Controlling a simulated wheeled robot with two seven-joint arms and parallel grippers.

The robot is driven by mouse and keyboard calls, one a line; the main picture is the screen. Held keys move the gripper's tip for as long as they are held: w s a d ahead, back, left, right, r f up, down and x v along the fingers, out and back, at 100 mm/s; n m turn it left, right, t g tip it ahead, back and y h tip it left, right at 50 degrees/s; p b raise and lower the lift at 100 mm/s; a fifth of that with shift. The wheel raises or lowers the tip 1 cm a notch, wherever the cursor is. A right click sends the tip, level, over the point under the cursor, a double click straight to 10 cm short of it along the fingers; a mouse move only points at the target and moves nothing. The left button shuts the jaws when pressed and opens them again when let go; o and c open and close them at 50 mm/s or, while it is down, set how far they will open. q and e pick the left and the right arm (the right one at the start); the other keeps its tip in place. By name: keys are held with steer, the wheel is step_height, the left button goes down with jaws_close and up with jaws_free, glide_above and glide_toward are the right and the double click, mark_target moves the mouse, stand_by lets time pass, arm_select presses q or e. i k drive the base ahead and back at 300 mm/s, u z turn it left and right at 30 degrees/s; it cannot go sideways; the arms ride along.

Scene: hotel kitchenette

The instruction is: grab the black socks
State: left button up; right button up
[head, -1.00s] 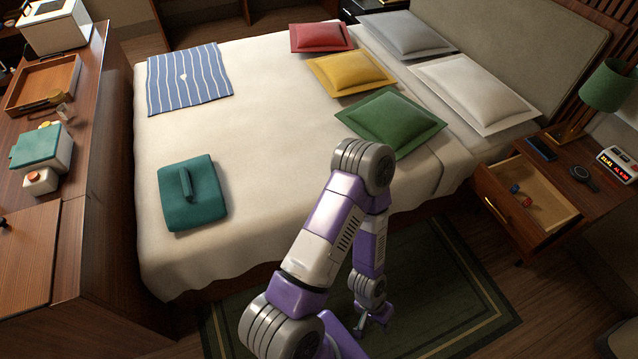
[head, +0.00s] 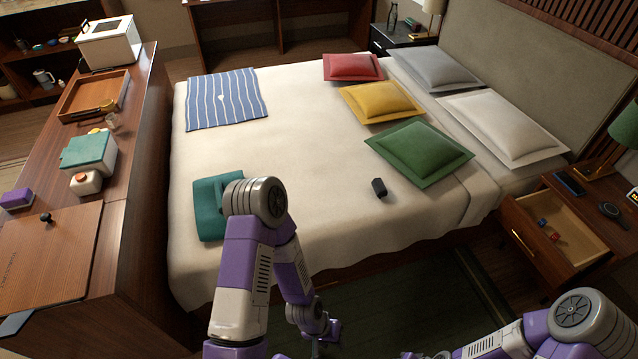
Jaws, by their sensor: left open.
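A small black bundle (head: 378,187), which looks like the black socks, lies on the cream bedspread in front of the green pillow (head: 418,152). My left gripper (head: 326,346) is low at the bottom of the head view, in front of the bed's near side. It is open and apart from the socks, with its fingertips partly cut off by the frame edge. My right arm shows at the lower right; its gripper does not show clearly.
The bed (head: 310,130) also holds a folded teal cloth (head: 207,215), partly behind my left arm, a striped cloth (head: 226,98) and several pillows. An open drawer (head: 540,228) juts from the nightstand at right. A wooden counter (head: 135,160) stands at left.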

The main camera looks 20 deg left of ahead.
mark_target(377, 185)
steer(key=u, duration=1.25)
steer(key=i, duration=1)
